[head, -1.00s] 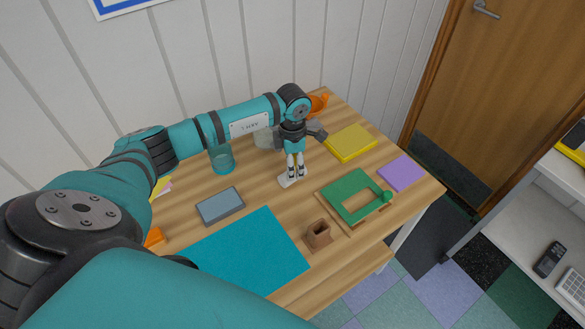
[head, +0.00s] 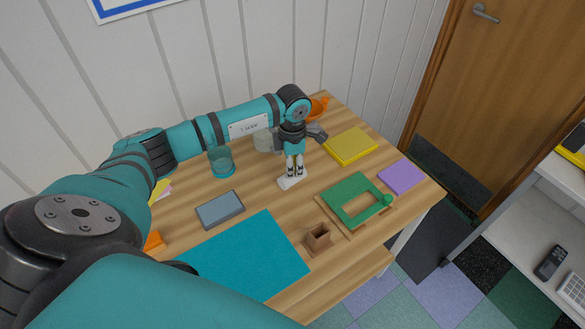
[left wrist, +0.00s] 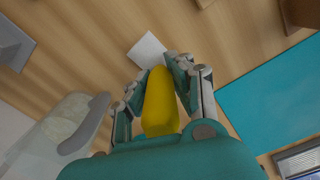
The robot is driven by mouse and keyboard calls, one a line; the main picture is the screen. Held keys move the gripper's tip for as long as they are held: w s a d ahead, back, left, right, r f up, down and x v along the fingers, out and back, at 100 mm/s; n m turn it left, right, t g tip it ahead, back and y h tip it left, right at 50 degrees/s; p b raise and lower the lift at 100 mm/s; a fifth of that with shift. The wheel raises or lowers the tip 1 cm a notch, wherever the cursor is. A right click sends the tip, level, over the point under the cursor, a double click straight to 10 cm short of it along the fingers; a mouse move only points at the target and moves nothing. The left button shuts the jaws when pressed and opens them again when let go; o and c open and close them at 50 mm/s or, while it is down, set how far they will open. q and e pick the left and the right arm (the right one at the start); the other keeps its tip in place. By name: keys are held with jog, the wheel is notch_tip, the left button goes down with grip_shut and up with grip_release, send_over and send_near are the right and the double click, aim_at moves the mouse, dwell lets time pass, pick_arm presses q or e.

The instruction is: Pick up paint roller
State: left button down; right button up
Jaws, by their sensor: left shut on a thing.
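My left gripper (head: 294,172) points down at the middle of the wooden table, with its fingers close together. In the left wrist view, the left gripper (left wrist: 157,88) is shut around a yellow piece, which I take to be the paint roller's handle (left wrist: 160,105). The fingers hide most of the paint roller in the head view. A white piece (head: 292,182) shows just below the fingertips, and also in the left wrist view (left wrist: 148,50). I cannot tell whether it is part of the roller. My right gripper is not in view.
On the table (head: 262,192) are a teal mat (head: 250,258), a grey box (head: 220,209), a glass (head: 222,162), a brown holder (head: 318,238), a green frame (head: 338,191), a yellow pad (head: 350,146) and a purple pad (head: 401,176). Wall panels stand behind.

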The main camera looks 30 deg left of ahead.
pick_arm(q)
jog(key=r, duration=0.1)
jog(key=r+b, duration=0.1)
jog(key=shift+s+r, duration=0.3)
jog(key=shift+r, duration=0.1)
jog(key=s+d+r+b, duration=0.1)
jog(key=s+d+b, duration=0.1)
jog(key=s, duration=1.3)
jog(key=shift+s+r+b, duration=0.15)
jog(key=shift+r+b, duration=0.15)
jog(key=shift+b, duration=0.3)
jog(key=c, duration=1.9)
grip_release()
grip_shut()
